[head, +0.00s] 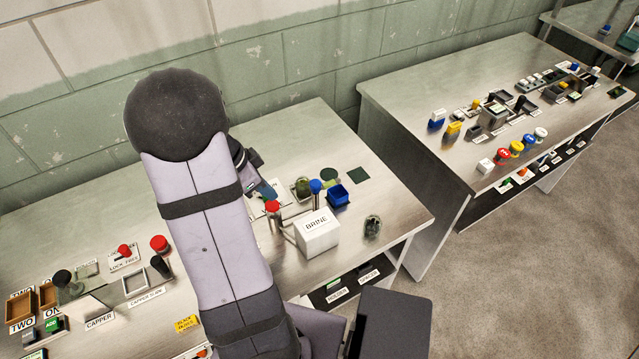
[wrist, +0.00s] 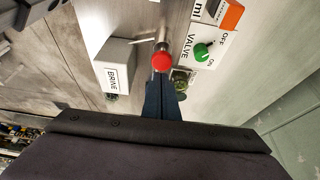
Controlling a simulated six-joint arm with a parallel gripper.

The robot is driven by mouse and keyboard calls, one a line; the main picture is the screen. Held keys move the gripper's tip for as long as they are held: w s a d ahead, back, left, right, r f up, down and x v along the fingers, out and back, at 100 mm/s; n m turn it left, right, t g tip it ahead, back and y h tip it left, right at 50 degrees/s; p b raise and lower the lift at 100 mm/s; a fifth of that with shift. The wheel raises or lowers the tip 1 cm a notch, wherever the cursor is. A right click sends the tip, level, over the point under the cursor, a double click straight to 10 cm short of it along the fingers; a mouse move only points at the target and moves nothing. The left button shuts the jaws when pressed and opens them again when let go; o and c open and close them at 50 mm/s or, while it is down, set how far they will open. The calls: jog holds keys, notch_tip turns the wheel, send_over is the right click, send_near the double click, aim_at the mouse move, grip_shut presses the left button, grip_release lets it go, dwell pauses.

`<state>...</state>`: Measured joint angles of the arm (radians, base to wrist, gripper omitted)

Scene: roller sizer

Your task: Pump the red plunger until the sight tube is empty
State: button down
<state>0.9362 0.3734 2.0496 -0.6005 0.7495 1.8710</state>
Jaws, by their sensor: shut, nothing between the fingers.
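The red plunger (head: 272,206) is a round red knob on a metal stem, left of the white BRINE box (head: 317,232). In the wrist view the red knob (wrist: 161,62) is just beyond my fingertips, beside the BRINE box (wrist: 115,65). My gripper (head: 268,190) is shut and empty, pointing down near the red knob. In the wrist view my gripper (wrist: 162,84) shows as two dark blue fingers together. I cannot tell whether they touch the knob. I cannot make out the sight tube or its level.
A blue knob (head: 315,186) on a stem, a green jar (head: 302,187) and a blue bin (head: 338,195) stand close by. A green valve knob (wrist: 203,50) is beside the plunger. A glass jar (head: 373,227) stands near the bench's right edge. My arm hides the bench's middle.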

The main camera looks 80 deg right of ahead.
jog(key=shift+r+p, duration=0.85)
jog(key=shift+r, duration=1)
